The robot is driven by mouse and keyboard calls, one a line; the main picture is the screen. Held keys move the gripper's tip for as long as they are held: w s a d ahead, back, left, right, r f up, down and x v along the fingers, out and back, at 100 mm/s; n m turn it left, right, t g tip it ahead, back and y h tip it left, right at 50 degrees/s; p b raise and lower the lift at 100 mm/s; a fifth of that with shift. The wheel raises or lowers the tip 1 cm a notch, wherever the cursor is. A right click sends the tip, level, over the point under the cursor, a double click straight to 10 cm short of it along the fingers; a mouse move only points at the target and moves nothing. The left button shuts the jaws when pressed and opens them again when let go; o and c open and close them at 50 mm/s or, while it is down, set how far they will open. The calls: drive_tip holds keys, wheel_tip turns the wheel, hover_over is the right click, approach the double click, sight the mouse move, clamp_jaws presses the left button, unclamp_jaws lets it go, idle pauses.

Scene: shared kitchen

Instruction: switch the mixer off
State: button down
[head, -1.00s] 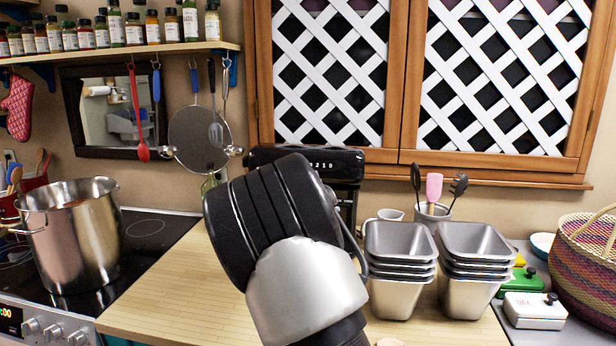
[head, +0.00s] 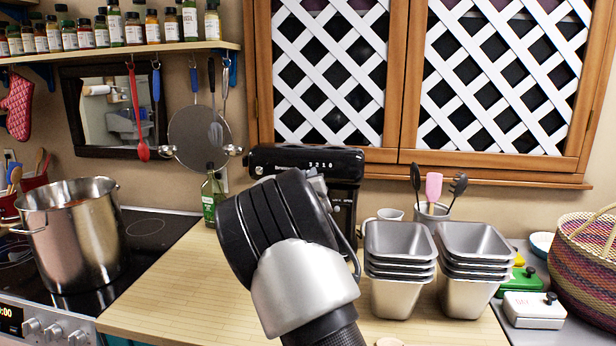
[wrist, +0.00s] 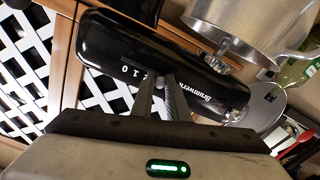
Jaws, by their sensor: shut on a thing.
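The black mixer (head: 300,160) stands at the back of the counter, with the digits 3 2 1 0 along its head. My wrist covers its lower part in the head view. In the wrist view, the mixer (wrist: 110,50) appears turned over, with its metal bowl (wrist: 235,28) at the upper right. My gripper (wrist: 164,80) is at the side of the mixer head, over the row of digits, its two fingers close together. It is shut on the small speed lever there, which the fingertips mostly hide. The lever's exact setting cannot be read.
Stacked metal tins (head: 400,243) stand right of my arm, with a utensil crock (head: 432,211) behind them. A green bottle (head: 210,200) stands left of the mixer. A large pot (head: 75,240) is on the stove. The wooden counter (head: 165,290) is clear at front left.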

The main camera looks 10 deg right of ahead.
sight(332, 172)
drive_tip(key=d+b, duration=0.1)
drive_tip(key=d, duration=0.1)
drive_tip(key=s+d+b, duration=0.1)
drive_tip(key=d+b, duration=0.1)
drive_tip(key=s+d+b, duration=0.1)
drive_tip(key=d, duration=0.1)
drive_tip(key=shift+d, duration=0.1)
drive_tip(key=c, duration=1.8)
unclamp_jaws()
drive_tip(key=shift+d, duration=0.15)
drive_tip(key=shift+o, duration=0.2)
drive_tip(key=shift+s, duration=0.1)
drive_tip(key=shift+s+a, duration=0.25)
drive_tip(key=shift+a, duration=0.05)
drive_tip(key=v, duration=1.6)
drive_tip(key=shift+s, duration=0.35)
